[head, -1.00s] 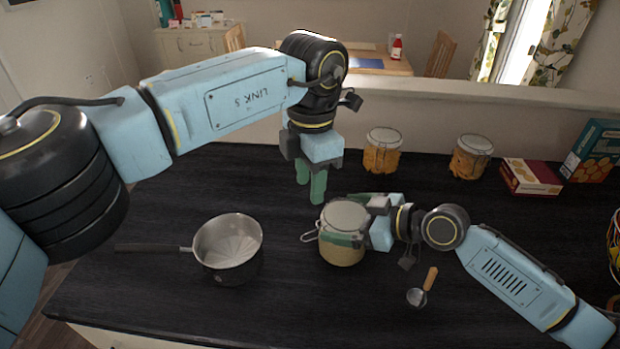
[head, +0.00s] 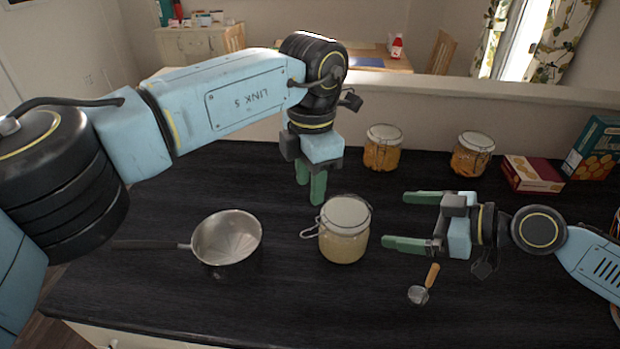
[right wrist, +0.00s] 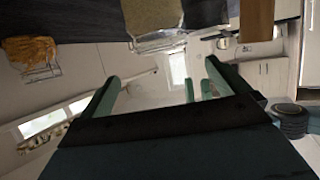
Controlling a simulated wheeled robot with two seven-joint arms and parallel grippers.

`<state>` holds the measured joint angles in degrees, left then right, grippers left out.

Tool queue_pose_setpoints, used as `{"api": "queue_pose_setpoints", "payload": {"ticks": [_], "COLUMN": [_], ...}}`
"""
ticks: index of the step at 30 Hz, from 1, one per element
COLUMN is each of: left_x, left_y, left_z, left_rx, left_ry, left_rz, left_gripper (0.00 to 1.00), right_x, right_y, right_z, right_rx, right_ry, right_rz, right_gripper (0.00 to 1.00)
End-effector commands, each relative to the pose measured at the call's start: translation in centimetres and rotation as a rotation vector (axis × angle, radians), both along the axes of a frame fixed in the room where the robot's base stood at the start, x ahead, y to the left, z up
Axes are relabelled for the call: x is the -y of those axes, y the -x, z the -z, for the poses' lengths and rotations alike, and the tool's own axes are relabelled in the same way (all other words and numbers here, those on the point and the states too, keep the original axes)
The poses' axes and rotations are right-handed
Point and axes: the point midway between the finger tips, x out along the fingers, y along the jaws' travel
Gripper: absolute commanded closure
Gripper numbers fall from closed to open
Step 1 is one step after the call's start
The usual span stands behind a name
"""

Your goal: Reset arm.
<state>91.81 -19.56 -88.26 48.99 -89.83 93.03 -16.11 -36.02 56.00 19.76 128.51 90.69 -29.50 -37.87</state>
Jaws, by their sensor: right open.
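My right gripper (head: 412,219) is open and empty above the counter, its fingers pointing left. A glass jar (head: 343,248) with a pale lid and wire clasp stands upright to the left of its fingertips, with a clear gap between. In the right wrist view, the two green fingers (right wrist: 157,88) are spread apart with nothing between them, and part of a clasped jar (right wrist: 152,18) shows at the top. My left gripper (head: 310,194) points down behind and left of the jar, its fingers apart and empty.
A saucepan (head: 228,240) with its handle to the left stands left of the jar. A small wooden-handled scoop (head: 421,290) lies below my right gripper. Two orange-filled jars (head: 382,150) (head: 471,156), a red box (head: 533,176) and a teal box (head: 594,150) stand along the back.

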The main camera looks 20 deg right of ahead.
Motion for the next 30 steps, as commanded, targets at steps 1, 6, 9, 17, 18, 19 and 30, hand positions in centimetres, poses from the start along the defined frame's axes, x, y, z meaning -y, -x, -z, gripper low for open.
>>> {"api": "queue_pose_setpoints", "payload": {"ticks": [1, 6, 9, 17, 18, 19, 30], "left_x": [0.0, 0.0, 0.0, 0.0, 0.0, 0.0, 0.0], "left_y": [0.0, 0.0, 0.0, 0.0, 0.0, 0.0, 0.0], "left_z": [0.0, 0.0, -0.4, -4.9, -5.5, -5.7, -9.0], "left_rx": [0.0, 0.0, 0.0, 0.0, 0.0, 0.0, 0.0], "left_ry": [0.0, 0.0, 0.0, 0.0, 0.0, 0.0, 0.0], "left_rz": [0.0, 0.0, 0.0, 0.0, 0.0, 0.0, 0.0], "left_gripper": [0.6, 0.6, 0.6, 0.6, 0.6, 0.6, 0.6], "right_x": [0.1, 0.3, 0.3, 0.3, 0.3, 0.3, 0.3], "right_y": [0.2, 0.4, 0.5, 0.4, 0.4, 0.4, 0.4], "right_z": [0.0, -0.3, -0.7, -5.1, -5.7, -6.0, -9.3], "right_rx": [-0.002, 0.001, 0.001, 0.001, 0.001, 0.001, 0.001], "right_ry": [0.0, 0.001, 0.001, 0.001, 0.001, 0.001, 0.001], "right_rz": [-0.001, 0.0, 0.0, -0.001, -0.001, -0.001, 0.0], "right_gripper": [0.0, 0.0, 0.0, 0.0, 0.0, 0.0, 0.0]}}
